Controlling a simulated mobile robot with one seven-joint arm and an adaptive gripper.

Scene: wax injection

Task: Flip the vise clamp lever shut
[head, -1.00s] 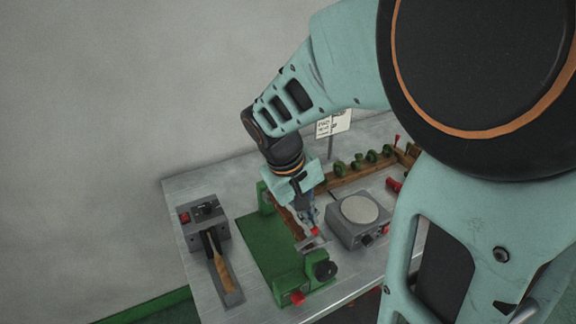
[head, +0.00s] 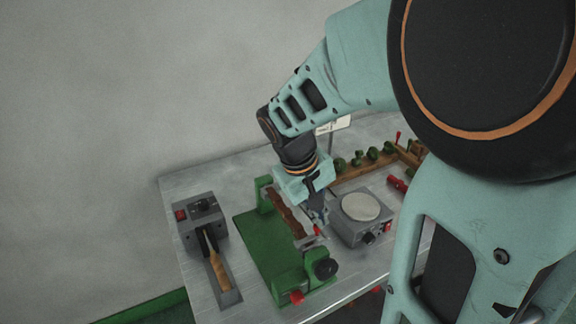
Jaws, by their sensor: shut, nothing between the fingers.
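The green vise (head: 262,246) sits on the metal table, with a brown part (head: 287,214) along its middle and a black round knob (head: 326,268) on its near end block. A small red-tipped piece (head: 317,230), which looks like the clamp lever's handle, shows at the vise's right side beside a bright metal part (head: 308,243). My gripper (head: 321,224) points down with its fingers shut and empty, right by the red tip. I cannot tell whether they touch. The lever's arm is mostly hidden or too small to read.
A grey box with a round pale plate (head: 361,206) stands close to the right of my gripper. A grey unit (head: 201,218) with a wooden-handled tool (head: 218,272) is at the left. A wooden rack (head: 352,178) with green pieces lies behind. Bare table (head: 245,170) shows at the back left.

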